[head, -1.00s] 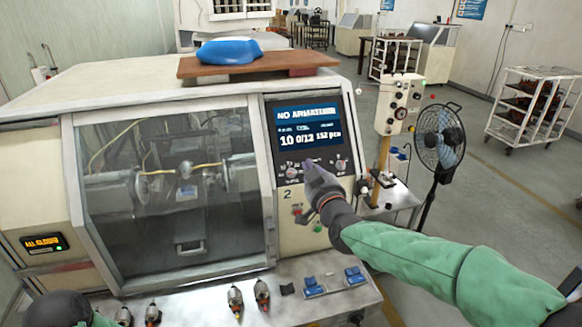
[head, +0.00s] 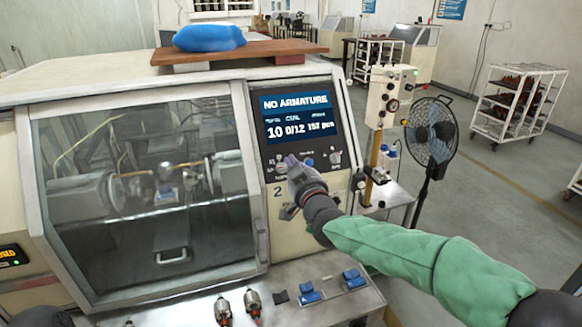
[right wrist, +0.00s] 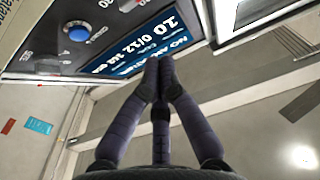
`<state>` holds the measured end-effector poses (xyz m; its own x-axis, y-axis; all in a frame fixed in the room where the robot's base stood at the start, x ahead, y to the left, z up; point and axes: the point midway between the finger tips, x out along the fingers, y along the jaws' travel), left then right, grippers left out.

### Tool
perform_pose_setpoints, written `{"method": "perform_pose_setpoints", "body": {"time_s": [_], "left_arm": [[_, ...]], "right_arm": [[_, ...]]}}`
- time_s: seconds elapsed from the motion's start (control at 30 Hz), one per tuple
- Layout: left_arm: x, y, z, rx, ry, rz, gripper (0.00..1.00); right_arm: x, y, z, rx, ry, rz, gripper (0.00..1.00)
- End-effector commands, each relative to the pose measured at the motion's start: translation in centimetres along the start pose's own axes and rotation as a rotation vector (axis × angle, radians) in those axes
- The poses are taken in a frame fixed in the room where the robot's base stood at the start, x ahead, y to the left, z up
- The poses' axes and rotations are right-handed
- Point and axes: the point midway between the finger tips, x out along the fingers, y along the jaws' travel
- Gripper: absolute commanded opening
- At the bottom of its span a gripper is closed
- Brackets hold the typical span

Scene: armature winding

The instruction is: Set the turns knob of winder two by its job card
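Winder two (head: 264,232) has a dark control panel with a lit display (head: 295,116) reading NO ARMATURE, 10, 0/12 and 152 pcs. Below the display are a left knob (head: 281,168), a blue button (head: 309,162) and a right knob (head: 336,158). My right gripper (head: 291,164) is at the left knob and partly covers it; I cannot tell whether it touches. In the right wrist view its fingertips (right wrist: 160,64) are together, with nothing seen between them. The blue button (right wrist: 76,32) shows there too. I cannot make out a job card.
A winder window (head: 150,190) is left of the panel. A front ledge holds blue switches (head: 309,293) and several small armature-like parts (head: 253,303). A post-mounted control box (head: 390,95) and a fan (head: 431,130) stand at right. A blue bundle (head: 209,37) lies on top.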

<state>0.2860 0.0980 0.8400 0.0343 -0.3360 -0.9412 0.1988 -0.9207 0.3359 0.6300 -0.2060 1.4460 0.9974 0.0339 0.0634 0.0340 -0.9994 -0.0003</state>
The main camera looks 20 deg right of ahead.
Motion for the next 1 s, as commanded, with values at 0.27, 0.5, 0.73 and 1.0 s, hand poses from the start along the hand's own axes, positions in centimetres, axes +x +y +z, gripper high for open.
{"method": "perform_pose_setpoints", "body": {"time_s": [0.27,0.5,0.73,1.0], "left_arm": [[-0.6,0.2,0.0,0.0,0.0,0.0,0.4],[-1.0,0.4,0.0,0.0,0.0,0.0,0.4],[-1.0,0.4,0.0,0.0,0.001,0.0,0.4],[-1.0,0.4,0.0,0.0,0.0,0.0,0.4]], "right_arm": [[4.2,0.0,0.0,0.0,-0.001,0.0,0.0],[7.3,0.0,0.0,0.0,-0.002,0.0,0.0],[7.2,0.0,1.5,-0.001,-0.004,0.0,0.0],[5.9,0.0,3.1,-0.001,-0.002,0.0,0.0]]}}
